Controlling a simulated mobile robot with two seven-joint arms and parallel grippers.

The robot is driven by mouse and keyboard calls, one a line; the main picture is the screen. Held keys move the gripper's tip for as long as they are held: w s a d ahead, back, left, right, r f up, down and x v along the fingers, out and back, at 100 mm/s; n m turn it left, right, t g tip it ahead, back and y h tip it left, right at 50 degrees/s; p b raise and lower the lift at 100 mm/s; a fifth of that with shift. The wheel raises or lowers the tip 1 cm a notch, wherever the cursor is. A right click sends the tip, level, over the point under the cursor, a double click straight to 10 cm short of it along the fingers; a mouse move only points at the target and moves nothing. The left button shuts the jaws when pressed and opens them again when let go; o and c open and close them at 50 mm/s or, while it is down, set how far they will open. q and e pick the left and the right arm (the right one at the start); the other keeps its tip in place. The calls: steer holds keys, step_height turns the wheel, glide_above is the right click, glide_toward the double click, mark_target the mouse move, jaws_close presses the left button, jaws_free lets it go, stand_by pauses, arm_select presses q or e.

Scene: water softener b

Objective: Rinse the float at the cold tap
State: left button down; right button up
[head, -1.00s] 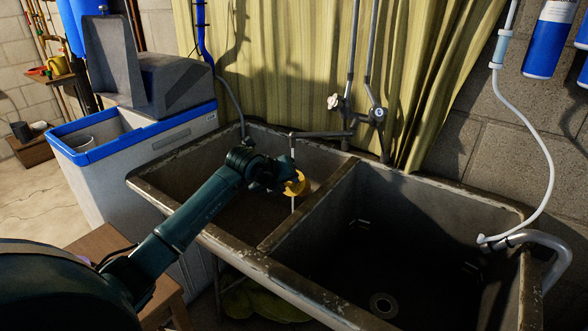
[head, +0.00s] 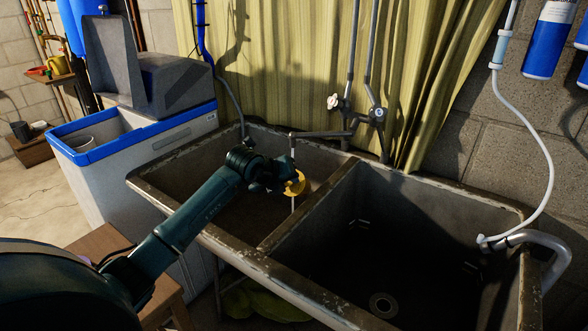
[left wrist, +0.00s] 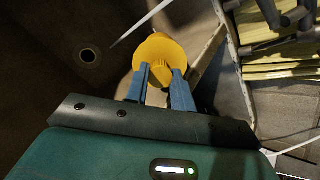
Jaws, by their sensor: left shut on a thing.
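My left gripper (head: 276,176) is over the left basin of the sink (head: 262,243), below the rim. It is shut on the float (head: 297,185), a yellow disc. The left wrist view shows the float (left wrist: 158,50) between the blue fingers (left wrist: 162,84). A thin white vertical line, perhaps water, runs from the spout end (head: 312,134) down past the float. My right gripper is not in view.
The right basin (head: 390,250) is empty, with a drain (head: 383,305). The basin divider (head: 305,212) is close to the float. A blue-rimmed softener cabinet (head: 130,150) stands at left. A white hose (head: 545,150) hangs at right. A yellow curtain (head: 290,60) hangs behind.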

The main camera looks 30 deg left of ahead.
arm_select(q)
steer(key=s+d+r+p, duration=0.2)
steer(key=s+r+p, duration=0.2)
steer(key=shift+s, duration=0.15)
steer(key=shift+d, duration=0.1)
stand_by(0.6)
